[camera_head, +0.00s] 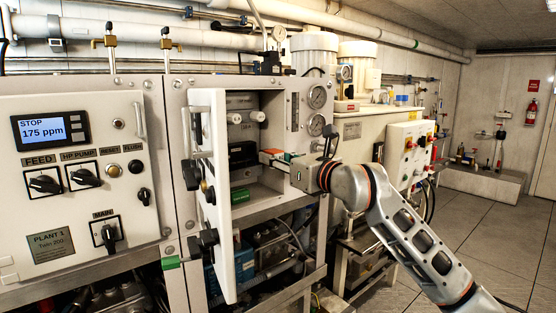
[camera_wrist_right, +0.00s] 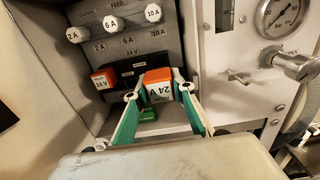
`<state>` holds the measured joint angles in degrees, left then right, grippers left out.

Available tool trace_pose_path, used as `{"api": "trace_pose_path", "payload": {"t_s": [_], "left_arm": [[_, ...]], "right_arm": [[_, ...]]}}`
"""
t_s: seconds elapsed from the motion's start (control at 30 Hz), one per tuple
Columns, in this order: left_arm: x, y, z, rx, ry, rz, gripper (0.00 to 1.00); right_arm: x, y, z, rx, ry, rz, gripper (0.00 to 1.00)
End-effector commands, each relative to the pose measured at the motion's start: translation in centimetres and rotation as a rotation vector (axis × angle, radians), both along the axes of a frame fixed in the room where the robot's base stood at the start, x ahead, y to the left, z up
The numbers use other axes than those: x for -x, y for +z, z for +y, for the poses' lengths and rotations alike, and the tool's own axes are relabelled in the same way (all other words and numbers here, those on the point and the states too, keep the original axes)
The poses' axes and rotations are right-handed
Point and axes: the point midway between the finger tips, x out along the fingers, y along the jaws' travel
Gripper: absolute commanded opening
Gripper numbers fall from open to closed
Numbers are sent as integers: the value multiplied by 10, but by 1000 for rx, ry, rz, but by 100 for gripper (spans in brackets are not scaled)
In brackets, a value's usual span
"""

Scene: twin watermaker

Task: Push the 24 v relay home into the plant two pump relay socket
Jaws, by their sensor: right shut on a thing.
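My right gripper (camera_wrist_right: 159,86) is shut on a relay (camera_wrist_right: 159,92) with an orange top and a white face marked 24 V, upside down in the right wrist view. In the head view the relay (camera_head: 272,152) shows as a small orange patch at my right gripper (camera_head: 270,156), inside the open cabinet. The black socket block (camera_wrist_right: 131,70) lies just behind the held relay, which hides part of it. Whether the relay touches the block or sits partly in it, I cannot tell. Another orange and white 24 V relay (camera_wrist_right: 103,79) sits at the block's left. My left gripper is not in view.
Fuse holders marked 2 A (camera_wrist_right: 75,35), 6 A (camera_wrist_right: 112,23) and 10 A (camera_wrist_right: 153,13) stick out above the block. The open cabinet door (camera_head: 220,190) stands left of my right arm. A pressure gauge (camera_wrist_right: 283,14) and valve (camera_wrist_right: 290,63) are on the right.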

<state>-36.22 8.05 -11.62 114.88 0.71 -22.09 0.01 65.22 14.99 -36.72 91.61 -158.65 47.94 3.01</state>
Motion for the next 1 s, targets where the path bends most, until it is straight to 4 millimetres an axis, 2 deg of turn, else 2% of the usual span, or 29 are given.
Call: {"api": "trace_pose_path", "payload": {"t_s": [0.5,1.0], "left_arm": [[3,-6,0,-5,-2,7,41],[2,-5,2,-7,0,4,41]], "right_arm": [[-32,0,24,0,1,1,0],[-35,0,26,1,1,1,0]]}}
